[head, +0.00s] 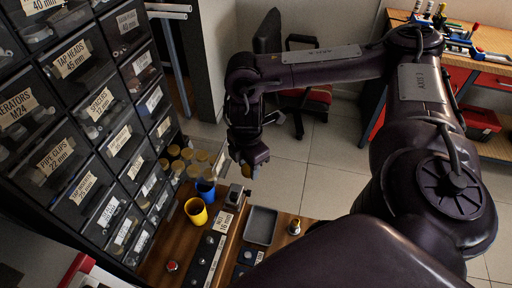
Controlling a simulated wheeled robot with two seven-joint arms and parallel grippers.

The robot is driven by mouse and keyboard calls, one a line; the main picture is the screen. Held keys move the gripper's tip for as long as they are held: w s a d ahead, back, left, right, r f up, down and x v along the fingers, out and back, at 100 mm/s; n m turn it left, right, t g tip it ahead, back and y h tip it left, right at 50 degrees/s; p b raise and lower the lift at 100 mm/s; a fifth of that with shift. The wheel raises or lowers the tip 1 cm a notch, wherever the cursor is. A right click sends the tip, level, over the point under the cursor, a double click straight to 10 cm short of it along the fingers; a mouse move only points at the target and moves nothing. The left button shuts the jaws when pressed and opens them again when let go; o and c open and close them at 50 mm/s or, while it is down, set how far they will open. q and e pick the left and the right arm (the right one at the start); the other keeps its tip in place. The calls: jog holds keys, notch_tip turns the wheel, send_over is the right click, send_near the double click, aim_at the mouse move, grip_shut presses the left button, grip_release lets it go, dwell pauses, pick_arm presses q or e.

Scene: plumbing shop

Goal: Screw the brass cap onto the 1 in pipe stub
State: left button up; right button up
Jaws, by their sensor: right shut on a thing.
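My right gripper (249,167) reaches down from my dark arm over the back edge of the wooden bench. It is shut on a small brass-coloured thing, probably the brass cap (247,172), mostly hidden by the fingers. Below it, a grey metal fitting (234,194) stands at the far end of a dark strip with labels (205,258); I cannot tell whether this is the 1 in pipe stub. The held thing appears above and apart from it. My left gripper is not in view.
A yellow cup (196,211) and a blue cup (205,189) stand left of the strip, with several jars (181,162) behind. A grey tray (261,226) and a small brass-and-steel fitting (294,227) lie right. Labelled drawers (100,110) wall off the left.

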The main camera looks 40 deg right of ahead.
jog(key=s+a+f+m+b, duration=0.1)
jog(key=s+a+f+m, duration=0.3)
jog(key=a+f+m, duration=0.5)
jog(key=a+m, duration=0.3)
jog(key=m, duration=0.4)
jog(key=shift+s+f+m, duration=0.15)
jog(key=shift+f+m, duration=0.15)
jog(key=shift+f, duration=0.1)
